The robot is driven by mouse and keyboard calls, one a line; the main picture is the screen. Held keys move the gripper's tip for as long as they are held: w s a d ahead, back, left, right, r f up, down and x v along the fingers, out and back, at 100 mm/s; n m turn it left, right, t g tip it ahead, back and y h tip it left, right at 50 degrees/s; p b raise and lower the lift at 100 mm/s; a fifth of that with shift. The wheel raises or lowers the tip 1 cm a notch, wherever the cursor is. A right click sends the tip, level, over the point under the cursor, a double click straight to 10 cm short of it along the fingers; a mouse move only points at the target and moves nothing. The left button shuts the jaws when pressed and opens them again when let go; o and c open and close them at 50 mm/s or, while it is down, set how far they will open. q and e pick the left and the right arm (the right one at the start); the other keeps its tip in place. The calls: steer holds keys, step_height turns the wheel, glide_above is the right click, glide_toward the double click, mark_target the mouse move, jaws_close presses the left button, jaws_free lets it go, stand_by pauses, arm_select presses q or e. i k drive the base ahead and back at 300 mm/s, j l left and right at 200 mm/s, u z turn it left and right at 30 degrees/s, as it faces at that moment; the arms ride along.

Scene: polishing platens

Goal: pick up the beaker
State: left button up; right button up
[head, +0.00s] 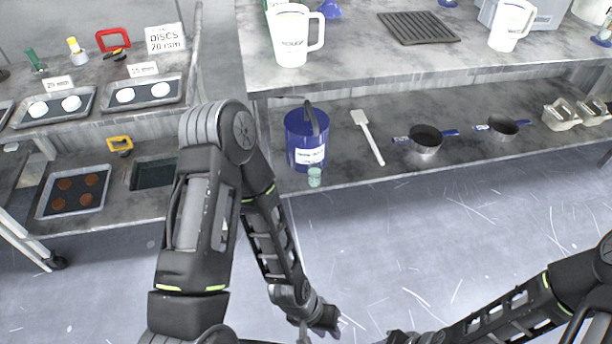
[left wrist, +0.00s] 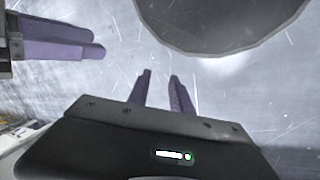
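A small greenish see-through cup, which looks like the beaker (head: 315,177), stands upright at the front edge of the lower shelf, just in front of a blue bucket (head: 306,140). My left gripper (head: 304,332) hangs low over the floor, well below and apart from the beaker. In the left wrist view its two fingers (left wrist: 161,82) are apart with nothing between them. My right gripper (head: 405,338) is low at the bottom edge of the head view, partly cut off. Purple fingers at the left of the wrist view (left wrist: 60,40) look like its own; their gap is unclear.
The lower shelf (head: 365,180) also holds a white spatula (head: 368,137) and two pans (head: 425,140). The upper shelf above holds white jugs (head: 292,35) and a dark rack (head: 418,27). A trolley with trays (head: 74,190) stands at left. The floor in front is clear.

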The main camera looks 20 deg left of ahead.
mark_target(315, 170)
steer(key=i+l+u, duration=0.25)
steer(key=u, duration=0.15)
steer(key=i+l+u, duration=0.15)
steer(key=l+u, duration=0.3)
steer(key=i+l, duration=0.15)
steer(key=l, duration=0.2)
steer(key=i+l+u, duration=0.1)
steer(key=l, duration=0.25)
steer(key=i+l, duration=0.15)
steer(key=l, duration=0.2)
steer(key=i+l+u, duration=0.1)
steer(key=l, duration=0.25)
steer(key=i+l, duration=0.15)
steer(key=l, duration=0.2)
steer(key=i+l, duration=0.1)
steer(key=l, duration=0.25)
steer(key=i+l, duration=0.1)
steer(key=i, duration=0.45)
steer(key=u, duration=0.05)
